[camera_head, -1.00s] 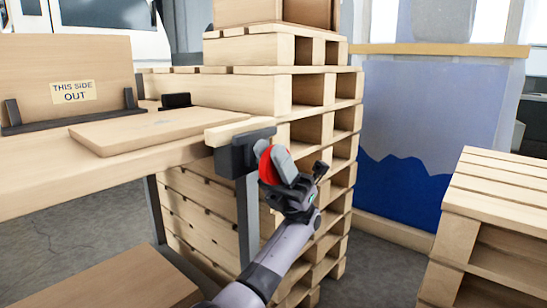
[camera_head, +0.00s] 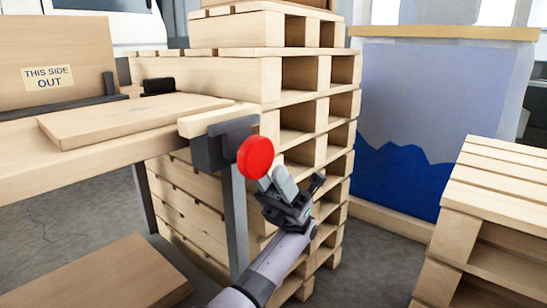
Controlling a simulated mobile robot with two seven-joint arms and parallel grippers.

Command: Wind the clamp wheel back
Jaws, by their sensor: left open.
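The red clamp wheel (camera_head: 256,157) is on the right face of a dark clamp body (camera_head: 213,150) at the right end of the wooden bench. A pale wooden bar (camera_head: 218,118) lies along the top of the clamp. My left gripper (camera_head: 273,182) is just below and right of the wheel, its grey fingers open and pointing up toward it. The fingertips overlap the wheel's lower edge in the picture; I cannot tell whether they touch. Nothing shows between the fingers. My right gripper is not in view.
A loose board (camera_head: 135,121) lies flat on the bench, with a board labelled "THIS SIDE OUT" (camera_head: 58,55) upright behind. A tall pallet stack (camera_head: 225,75) stands close behind the clamp and my arm. Another pallet stack (camera_head: 495,180) stands at right, with grey floor between.

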